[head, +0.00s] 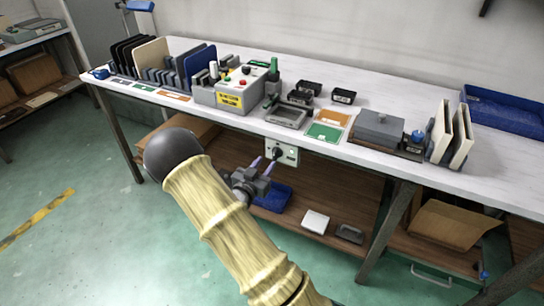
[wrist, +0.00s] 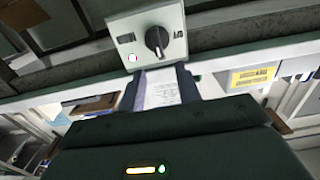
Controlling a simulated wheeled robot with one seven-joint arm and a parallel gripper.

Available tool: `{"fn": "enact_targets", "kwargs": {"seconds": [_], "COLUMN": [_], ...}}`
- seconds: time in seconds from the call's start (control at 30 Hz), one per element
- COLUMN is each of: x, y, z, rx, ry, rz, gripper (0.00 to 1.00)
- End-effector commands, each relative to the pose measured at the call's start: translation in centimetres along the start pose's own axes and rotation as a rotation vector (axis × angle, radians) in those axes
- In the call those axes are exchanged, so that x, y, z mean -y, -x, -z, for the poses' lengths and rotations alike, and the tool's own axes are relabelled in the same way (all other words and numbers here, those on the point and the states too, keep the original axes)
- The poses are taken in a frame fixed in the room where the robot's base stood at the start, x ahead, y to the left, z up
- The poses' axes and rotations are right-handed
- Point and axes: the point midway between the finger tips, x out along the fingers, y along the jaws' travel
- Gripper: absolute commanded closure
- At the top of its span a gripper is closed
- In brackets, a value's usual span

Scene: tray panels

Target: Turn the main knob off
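The main knob (head: 277,153) is a black rotary knob on a small pale panel (head: 292,158) under the front edge of the bench. In the wrist view the knob (wrist: 157,41) is near the top middle, on the grey panel (wrist: 177,20), with its pale pointer line close to upright in the picture. A small light with a red rim (wrist: 132,58) and dark markings flank it. My gripper (head: 263,162) is in front of and just below the panel. In the wrist view its fingers (wrist: 160,82) are spread, with no object gripped; the knob looks clear of them.
The white bench top (head: 220,113) holds a grey control box (head: 235,91) with coloured buttons, black trays and a grey lidded box (head: 378,128). A brown lower shelf (head: 325,200) carries a blue tray (head: 273,198). A bench leg (head: 387,230) stands to the right.

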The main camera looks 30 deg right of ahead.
Motion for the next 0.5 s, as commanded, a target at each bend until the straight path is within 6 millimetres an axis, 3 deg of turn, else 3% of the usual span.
{"fn": "enact_targets", "kwargs": {"seconds": [0.23, 0.5], "x": [-0.1, 0.0], "y": [-4.2, -5.8], "z": [-0.1, 0.0], "rx": [-0.001, 0.000], "ry": [0.000, 0.001], "rz": [-0.003, 0.000], "gripper": [0.66, 0.66]}}
